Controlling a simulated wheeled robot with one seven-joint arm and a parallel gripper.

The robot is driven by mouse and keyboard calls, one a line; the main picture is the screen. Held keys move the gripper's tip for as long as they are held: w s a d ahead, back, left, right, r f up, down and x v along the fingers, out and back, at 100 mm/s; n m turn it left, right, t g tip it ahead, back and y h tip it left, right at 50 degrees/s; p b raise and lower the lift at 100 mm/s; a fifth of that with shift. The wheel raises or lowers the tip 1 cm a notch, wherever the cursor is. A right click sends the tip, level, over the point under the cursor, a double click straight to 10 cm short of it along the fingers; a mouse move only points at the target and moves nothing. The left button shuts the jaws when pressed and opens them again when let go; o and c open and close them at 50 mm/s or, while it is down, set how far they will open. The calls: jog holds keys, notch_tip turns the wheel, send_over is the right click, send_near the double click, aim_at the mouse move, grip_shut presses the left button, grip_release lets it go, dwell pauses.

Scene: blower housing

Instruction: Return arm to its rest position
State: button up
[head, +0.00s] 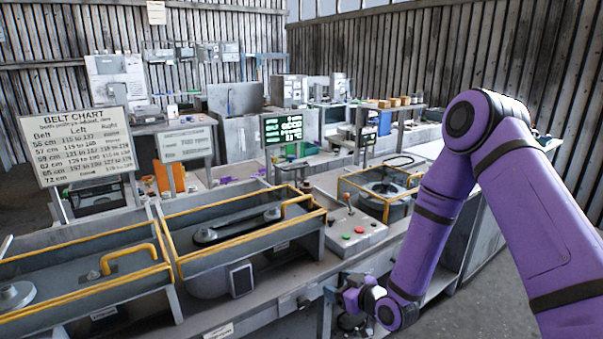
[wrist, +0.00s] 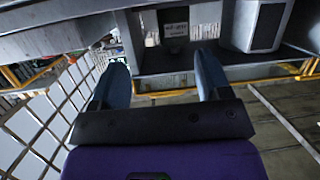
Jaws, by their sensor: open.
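My purple arm reaches down from the right of the head view, and my gripper (head: 350,298) is low at the front edge of the workbench, partly hidden by the wrist. In the wrist view my gripper (wrist: 160,78) shows two blue-grey fingers spread apart with nothing between them. Beyond the fingers are the bench's dark underside and a small label plate (wrist: 175,22). I cannot tell the exact gap between the fingers and the bench.
Yellow-framed guards (head: 240,225) cover belt bays on the bench. A control box (head: 348,232) with buttons and a lever stands near the arm. A belt chart (head: 80,145) is at left, a lit screen (head: 283,129) behind. Open floor (head: 465,315) lies at lower right.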

jog(key=s+d+r+m+g+h, duration=0.1)
jog(key=s+d+r+h, duration=0.1)
jog(key=d+r, duration=0.5)
jog(key=s+d+r+m+g+h, duration=0.1)
jog(key=s+d+r+h, duration=0.15)
jog(key=r, duration=0.75)
jog(key=s+d+r+m+g+h, duration=0.1)
jog(key=d+r+h, duration=0.25)
jog(key=r, duration=0.55)
jog(key=s+d+r+m+g, duration=0.1)
jog(key=s+r, duration=0.3)
jog(key=s, duration=0.5)
jog(key=s+d+r+m+g, duration=0.1)
jog(key=s+d+r+m, duration=0.1)
jog(key=s, duration=0.7)
jog(key=s+d+r+m+g, duration=0.1)
jog(key=s+d+r, duration=0.3)
jog(key=s, duration=0.5)
jog(key=shift+r+m+h, duration=0.4)
jog(key=shift+r+m, duration=0.2)
jog(key=shift+r, duration=0.3)
jog(key=shift+w, duration=0.1)
jog(key=shift+c, duration=0.5)
